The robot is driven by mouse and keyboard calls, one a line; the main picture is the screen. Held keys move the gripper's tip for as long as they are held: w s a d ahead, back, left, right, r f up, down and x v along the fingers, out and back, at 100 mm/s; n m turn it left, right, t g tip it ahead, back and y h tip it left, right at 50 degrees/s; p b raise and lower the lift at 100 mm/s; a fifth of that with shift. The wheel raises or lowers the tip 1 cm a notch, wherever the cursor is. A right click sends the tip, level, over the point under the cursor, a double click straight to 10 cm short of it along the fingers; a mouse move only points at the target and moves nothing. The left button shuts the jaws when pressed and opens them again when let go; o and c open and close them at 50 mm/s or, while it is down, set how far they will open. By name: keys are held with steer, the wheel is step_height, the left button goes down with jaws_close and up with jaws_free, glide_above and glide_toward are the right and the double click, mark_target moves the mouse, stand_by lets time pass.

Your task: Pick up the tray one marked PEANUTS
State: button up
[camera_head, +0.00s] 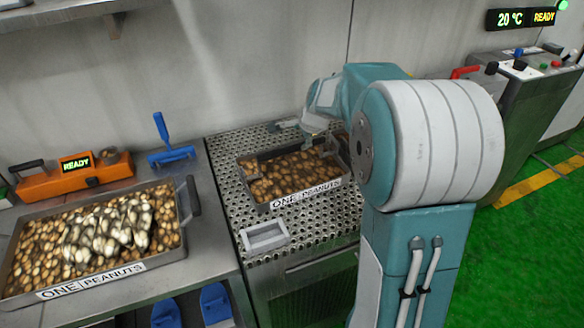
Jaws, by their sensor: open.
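One metal tray (262,205) sits on the perforated metal top and holds brown nuts. Its front label reads "ONE PEANUTS". A second, larger metal tray (20,296) with the same "ONE PEANUTS" label stands on the left counter, full of paler nuts, with a dark handle on its right end. My gripper (308,136) is at the far side of the tray on the perforated top, close to its back rim. The gripper is open. My arm hides the tray's right end, and contact between fingers and tray cannot be told.
A small light-grey empty dish (265,237) sits in front of the middle tray. An orange scale (75,179) reading READY and a blue scraper (170,150) stand behind the left tray. A wall rises behind. A control cabinet (530,95) stands at right, with green floor (530,240) before it.

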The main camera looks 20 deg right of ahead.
mark_target(293, 147)
steer(key=w+f, duration=0.1)
steer(key=w+a+f, duration=0.1)
steer(key=f, duration=0.1)
steer(key=shift+a+f, duration=0.1)
steer(key=shift+f, duration=0.1)
steer(key=x, duration=0.2)
steer(key=d+x, duration=0.1)
steer(key=x, duration=0.2)
steer(key=shift+s+f, duration=0.2)
steer(key=shift+w+a+f, duration=0.15)
steer(key=shift+a+f, duration=0.05)
steer(key=shift+f, duration=0.05)
steer(key=shift+a, duration=0.1)
steer(key=shift+c, duration=1)
jaws_close()
steer(key=shift+r, duration=0.15)
